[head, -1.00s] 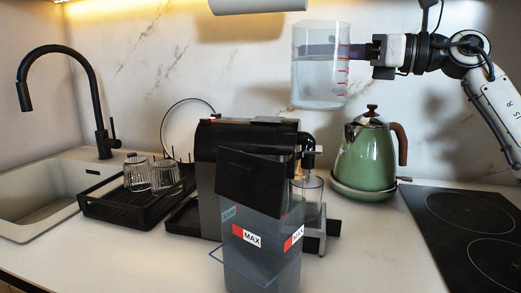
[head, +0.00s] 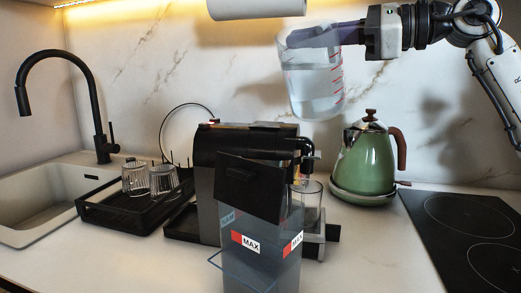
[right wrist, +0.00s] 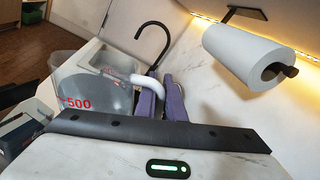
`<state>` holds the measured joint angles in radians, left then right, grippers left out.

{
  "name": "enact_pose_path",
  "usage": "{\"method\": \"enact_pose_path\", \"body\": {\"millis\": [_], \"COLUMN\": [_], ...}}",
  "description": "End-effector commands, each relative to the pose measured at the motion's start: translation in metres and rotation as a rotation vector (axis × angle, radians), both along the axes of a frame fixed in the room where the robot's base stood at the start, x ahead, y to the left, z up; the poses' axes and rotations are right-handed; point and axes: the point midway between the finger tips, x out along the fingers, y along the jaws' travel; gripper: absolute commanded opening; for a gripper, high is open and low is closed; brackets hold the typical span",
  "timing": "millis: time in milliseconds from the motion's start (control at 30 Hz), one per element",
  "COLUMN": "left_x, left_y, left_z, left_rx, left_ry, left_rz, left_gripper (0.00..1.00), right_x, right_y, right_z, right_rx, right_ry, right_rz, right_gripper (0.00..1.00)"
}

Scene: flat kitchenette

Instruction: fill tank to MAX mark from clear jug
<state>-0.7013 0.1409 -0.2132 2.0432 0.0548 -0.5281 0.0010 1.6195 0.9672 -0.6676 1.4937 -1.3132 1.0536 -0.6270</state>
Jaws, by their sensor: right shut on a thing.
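The clear jug (head: 314,88) with red marks is held in the air above and behind the coffee machine, right of centre in the head view. It holds water and leans slightly to the left. My right gripper (head: 352,33) is shut on its handle; the purple fingers (right wrist: 162,100) and the jug (right wrist: 92,98) also show in the right wrist view. The clear tank (head: 262,262) with red-and-white MAX labels (head: 246,242) stands in front of the machine, below the jug and apart from it. A dark panel (head: 250,185) covers its upper front. Its water level is unclear. My left gripper is out of view.
The coffee machine (head: 207,180) stands behind the tank, with a glass (head: 312,200) at its outlet. A green kettle (head: 366,165) and hob (head: 465,225) are to the right. A rack (head: 110,212) with two glasses and a sink are left. A paper roll (head: 256,8) hangs above.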

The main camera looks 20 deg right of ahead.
Motion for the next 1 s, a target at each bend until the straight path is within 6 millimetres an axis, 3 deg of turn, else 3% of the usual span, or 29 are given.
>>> {"method": "enact_pose_path", "body": {"millis": [67,367,1000], "left_x": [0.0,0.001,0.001], "left_y": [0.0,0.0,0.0], "left_z": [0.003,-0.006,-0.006], "left_rx": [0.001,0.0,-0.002], "left_ry": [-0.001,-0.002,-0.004], "left_rz": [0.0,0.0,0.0], "left_gripper": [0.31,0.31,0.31], "right_x": [-0.004,-0.016,-0.021], "right_y": [0.005,0.022,0.029], "right_z": [0.009,0.011,0.013], "right_rx": [-0.032,-0.161,-0.243], "right_ry": [-0.029,-0.119,-0.174], "right_rz": [0.001,0.0,0.0], "right_gripper": [0.0,0.0,0.0]}}
